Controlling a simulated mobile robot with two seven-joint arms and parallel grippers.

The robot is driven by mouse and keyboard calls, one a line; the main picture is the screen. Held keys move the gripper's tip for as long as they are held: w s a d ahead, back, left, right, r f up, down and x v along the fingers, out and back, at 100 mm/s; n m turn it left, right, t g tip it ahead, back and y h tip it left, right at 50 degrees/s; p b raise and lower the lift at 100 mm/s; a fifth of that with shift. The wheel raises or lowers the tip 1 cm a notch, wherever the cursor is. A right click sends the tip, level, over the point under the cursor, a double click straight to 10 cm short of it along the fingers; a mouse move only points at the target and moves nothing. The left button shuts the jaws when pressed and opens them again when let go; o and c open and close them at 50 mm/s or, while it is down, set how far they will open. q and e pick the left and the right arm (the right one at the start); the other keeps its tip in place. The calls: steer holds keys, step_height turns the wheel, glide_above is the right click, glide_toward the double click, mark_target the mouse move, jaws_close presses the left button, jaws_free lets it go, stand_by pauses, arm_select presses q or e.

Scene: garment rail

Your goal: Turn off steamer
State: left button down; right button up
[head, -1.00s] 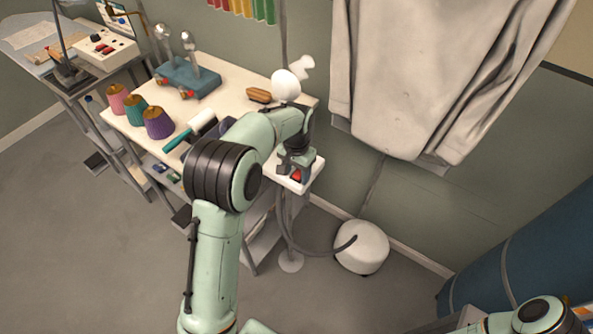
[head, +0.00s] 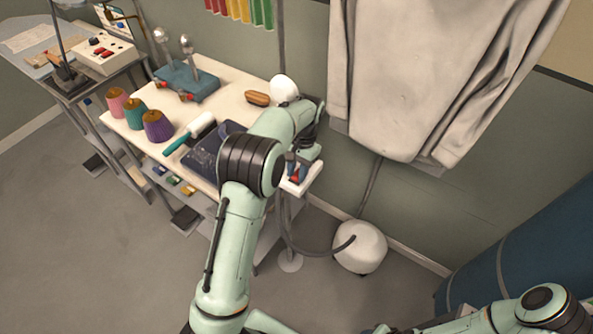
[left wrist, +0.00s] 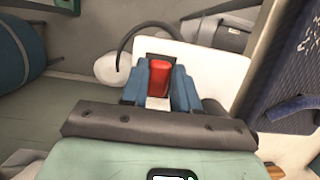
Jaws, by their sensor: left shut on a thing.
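A red switch (left wrist: 158,78) sits in a dark recess on a white plate (left wrist: 208,68). In the head view the switch (head: 295,179) shows at the right end of the table, partly hidden by my gripper. My left gripper (head: 298,168) reaches down onto it. In the left wrist view its blue fingers (left wrist: 159,84) are shut on the switch, one on each side. A white rounded steamer tank (head: 360,247) stands on the floor with a grey hose. A white rounded head (head: 284,88) is above the table's back edge. My right gripper is out of view.
The table (head: 235,95) holds thread cones (head: 157,126), a white and teal roller (head: 190,134), a wooden brush (head: 257,99) and a blue stand (head: 187,84). A pale garment (head: 425,80) hangs at the right. The floor at front left is clear.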

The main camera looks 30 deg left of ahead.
arm_select(q)
steer(key=c, duration=0.8)
jaws_free()
steer(key=shift+s, duration=0.15)
steer(key=shift+c, duration=0.2)
steer(key=shift+s, duration=0.1)
steer(key=shift+r, duration=0.1)
steer(key=v, duration=0.7)
steer(key=shift+r, duration=0.15)
